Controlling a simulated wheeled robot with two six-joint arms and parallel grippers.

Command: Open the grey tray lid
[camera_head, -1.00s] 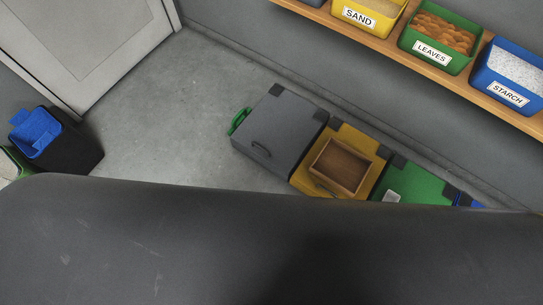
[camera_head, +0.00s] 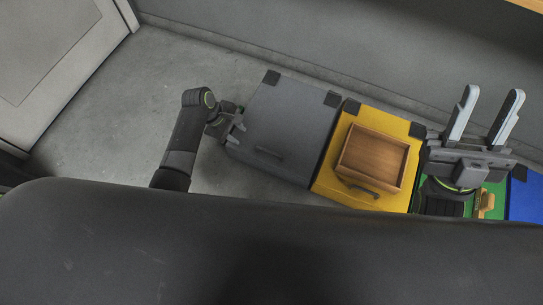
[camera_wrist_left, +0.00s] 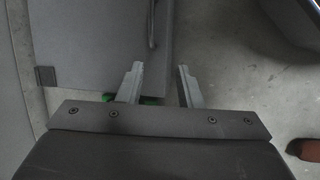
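The grey tray lid (camera_head: 290,118) lies closed and flat, with dark corner pieces and a dark handle (camera_head: 270,152) near its front edge. My left gripper (camera_head: 234,128) is at the lid's left edge, beside the green side handle, which is mostly hidden. My right gripper (camera_head: 494,92) is open and empty, fingers pointing up, over the green tray (camera_head: 496,190).
A yellow tray (camera_head: 328,178) carrying an open wooden box (camera_head: 375,158) stands right of the grey one. A blue tray (camera_head: 525,198) is at far right. A wall runs behind the trays. Bare floor (camera_head: 130,110) lies to the left, beside a pale door panel (camera_head: 50,55).

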